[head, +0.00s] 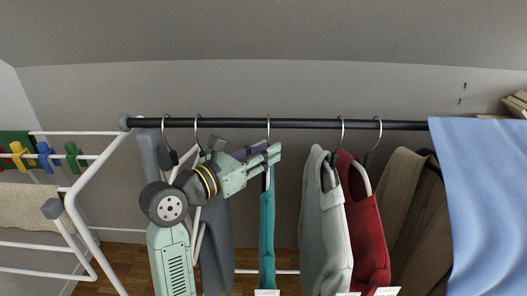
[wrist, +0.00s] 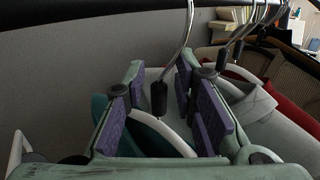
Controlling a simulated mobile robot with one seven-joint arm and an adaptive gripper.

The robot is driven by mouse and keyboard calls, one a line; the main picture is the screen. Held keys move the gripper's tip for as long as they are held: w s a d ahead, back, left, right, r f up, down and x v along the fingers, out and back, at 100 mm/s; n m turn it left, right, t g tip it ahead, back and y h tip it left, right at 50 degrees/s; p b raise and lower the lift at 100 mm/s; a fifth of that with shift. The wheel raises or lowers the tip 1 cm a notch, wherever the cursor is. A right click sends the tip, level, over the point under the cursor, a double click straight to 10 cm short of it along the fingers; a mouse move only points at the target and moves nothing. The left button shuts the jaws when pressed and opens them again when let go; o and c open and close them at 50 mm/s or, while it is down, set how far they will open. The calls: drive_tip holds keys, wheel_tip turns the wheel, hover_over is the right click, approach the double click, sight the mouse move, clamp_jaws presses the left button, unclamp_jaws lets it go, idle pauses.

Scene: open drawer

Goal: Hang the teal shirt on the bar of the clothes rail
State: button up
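The teal shirt (head: 267,235) hangs edge-on from a white hanger with a metal hook. The hook (head: 268,130) reaches up to the black bar (head: 300,124) and appears to hang over it. In the wrist view the hook's dark collar (wrist: 159,98) and the white hanger (wrist: 165,132) lie between my fingers, with teal cloth (wrist: 98,112) beside the left finger. My gripper (head: 272,156) is just below the bar at the hanger's neck. Its purple pads stand apart with gaps around the collar, so my gripper is open (wrist: 160,105). The hook's top is cut off in the wrist view.
A pale grey shirt (head: 325,225) and a red shirt (head: 368,225) hang to the right, with a blue cloth (head: 485,190) over the bar's right end. Grey trousers (head: 216,250) hang on the left behind my arm. A white drying rack (head: 88,180) with coloured pegs stands at far left.

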drive_tip(key=o, duration=0.3)
